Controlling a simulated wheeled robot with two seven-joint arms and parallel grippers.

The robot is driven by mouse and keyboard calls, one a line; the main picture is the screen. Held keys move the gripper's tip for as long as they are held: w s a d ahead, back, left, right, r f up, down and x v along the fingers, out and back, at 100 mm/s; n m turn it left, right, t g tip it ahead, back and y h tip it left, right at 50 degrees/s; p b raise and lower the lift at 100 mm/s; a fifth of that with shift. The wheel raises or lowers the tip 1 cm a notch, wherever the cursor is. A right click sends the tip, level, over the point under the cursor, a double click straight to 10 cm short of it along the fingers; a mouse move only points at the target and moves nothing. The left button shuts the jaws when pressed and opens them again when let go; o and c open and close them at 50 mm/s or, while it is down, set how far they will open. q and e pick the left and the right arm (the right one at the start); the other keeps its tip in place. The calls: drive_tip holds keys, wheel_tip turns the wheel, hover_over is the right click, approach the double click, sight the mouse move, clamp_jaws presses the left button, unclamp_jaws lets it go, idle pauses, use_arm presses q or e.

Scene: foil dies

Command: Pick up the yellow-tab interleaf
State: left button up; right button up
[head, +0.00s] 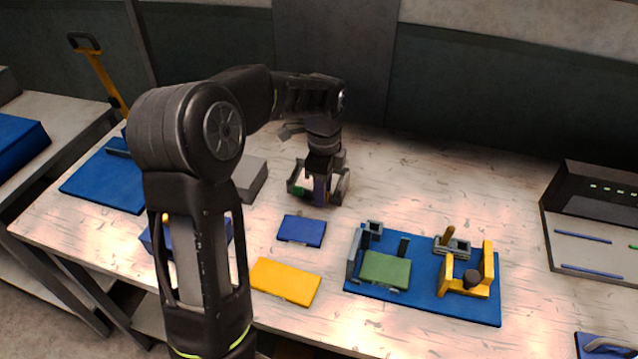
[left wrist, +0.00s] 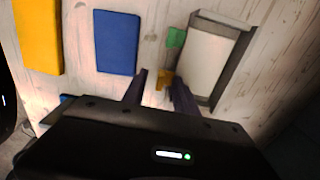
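The yellow tab (left wrist: 163,80) of the interleaf shows as a small piece in the left wrist view, between the two fingertips of my left gripper (left wrist: 160,82). The fingers stand apart on either side of it, and I see a gap, so the gripper is open. Next to it lies a pale sheet in a dark grey holder (left wrist: 236,30), with a green tab (left wrist: 176,38) at its edge. In the head view my left gripper (head: 320,190) points down over this holder and hides most of it. The green tab (head: 298,190) shows beside the fingers. My right gripper is not in view.
A blue block (head: 302,230) and a yellow block (head: 285,281) lie in front of the gripper. A blue board (head: 420,301) with green and yellow fixtures is to the right. A grey block (head: 250,178) is behind my arm. The table's right middle is clear.

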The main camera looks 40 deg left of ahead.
use_arm(q)
clamp_jaws()
idle(0.3)
idle(0.3)
